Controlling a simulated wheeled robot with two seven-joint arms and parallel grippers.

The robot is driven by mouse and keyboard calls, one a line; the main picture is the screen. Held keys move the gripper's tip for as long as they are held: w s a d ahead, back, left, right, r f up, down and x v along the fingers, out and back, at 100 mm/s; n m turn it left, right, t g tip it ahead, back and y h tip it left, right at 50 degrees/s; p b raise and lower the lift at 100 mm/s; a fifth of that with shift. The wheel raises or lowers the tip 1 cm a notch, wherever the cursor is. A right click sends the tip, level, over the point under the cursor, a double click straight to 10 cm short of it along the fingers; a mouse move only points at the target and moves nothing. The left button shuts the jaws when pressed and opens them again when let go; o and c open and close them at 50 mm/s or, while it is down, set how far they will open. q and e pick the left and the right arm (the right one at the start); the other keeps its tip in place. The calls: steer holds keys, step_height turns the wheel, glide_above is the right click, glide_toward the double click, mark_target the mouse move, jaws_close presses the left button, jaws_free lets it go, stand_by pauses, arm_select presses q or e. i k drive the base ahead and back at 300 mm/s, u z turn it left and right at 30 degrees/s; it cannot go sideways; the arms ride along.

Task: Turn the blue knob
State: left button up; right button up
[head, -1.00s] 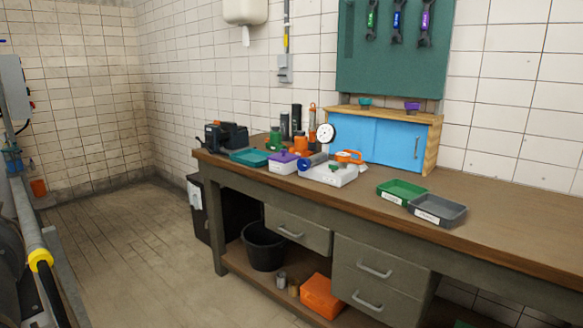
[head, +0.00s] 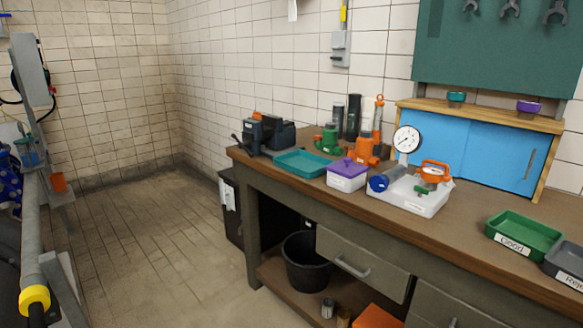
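A blue round knob (head: 378,183) shows on the left side of a white test block (head: 405,198) on the workbench. The block also carries a white dial gauge (head: 407,139), an orange handwheel (head: 435,171) and a small green part (head: 421,190). The blue knob faces left and toward the front, and nothing blocks it from view. Neither of my grippers is in view.
The wooden workbench (head: 470,235) runs along the right wall. Near the block are a purple-lidded box (head: 347,172), a teal tray (head: 301,163) and a green tray (head: 522,236). A yellow-ringed pipe (head: 34,299) stands at left. The floor (head: 150,240) between is clear.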

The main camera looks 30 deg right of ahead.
mark_target(378, 183)
steer(key=z, duration=0.25)
steer(key=i, duration=1.35)
steer(key=z, duration=0.85)
